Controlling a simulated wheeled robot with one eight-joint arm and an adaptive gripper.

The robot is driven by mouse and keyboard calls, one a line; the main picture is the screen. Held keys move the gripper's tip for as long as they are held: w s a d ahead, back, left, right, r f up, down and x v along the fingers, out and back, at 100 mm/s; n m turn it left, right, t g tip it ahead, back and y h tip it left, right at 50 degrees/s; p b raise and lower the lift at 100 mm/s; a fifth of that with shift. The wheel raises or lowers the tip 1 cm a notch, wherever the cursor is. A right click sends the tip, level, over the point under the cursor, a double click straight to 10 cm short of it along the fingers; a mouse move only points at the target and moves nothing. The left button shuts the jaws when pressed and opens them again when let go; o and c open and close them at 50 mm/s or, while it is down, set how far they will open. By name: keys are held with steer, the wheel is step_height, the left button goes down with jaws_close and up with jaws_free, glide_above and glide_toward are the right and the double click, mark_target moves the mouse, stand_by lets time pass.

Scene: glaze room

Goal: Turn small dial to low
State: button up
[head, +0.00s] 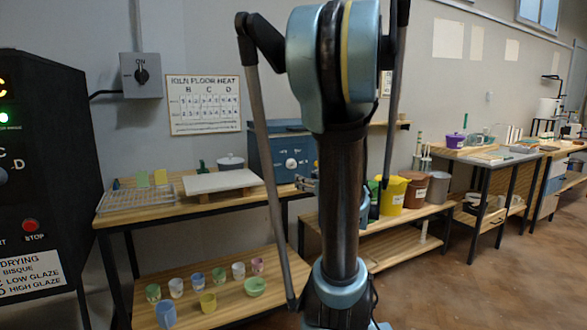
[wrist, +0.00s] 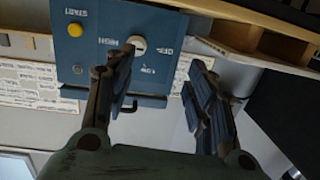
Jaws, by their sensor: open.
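The small dial (wrist: 138,43) is a pale round knob on a blue panel (wrist: 75,73) in the wrist view. The labels HIGH, OFF and LOW around it appear upside down. Which label the dial points at cannot be told. My gripper (wrist: 166,60) is open, its two dark fingers apart and nothing between them. The left finger's tip overlaps the dial's lower edge in the picture; whether it touches cannot be told. In the head view the blue box (head: 266,151) stands on the wooden bench, with pale knobs on its front, partly behind my arm.
A yellow START button (wrist: 75,29) is on the same panel. In the head view, a white slab (head: 220,181), a wire rack (head: 135,198) and a lidded pot (head: 230,162) are on the bench left of the box. Several small cups are on the lower shelf (head: 140,290).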

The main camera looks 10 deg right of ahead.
steer(key=d+r+t, duration=0.1)
steer(key=d, duration=0.2)
glide_toward(294, 164)
steer(key=shift+h, duration=0.4)
steer(key=x, duration=0.9)
steer(key=shift+w+a, duration=0.1)
steer(key=shift+a, duration=0.3)
steer(key=c, duration=1)
steer(key=shift+o, duration=0.2)
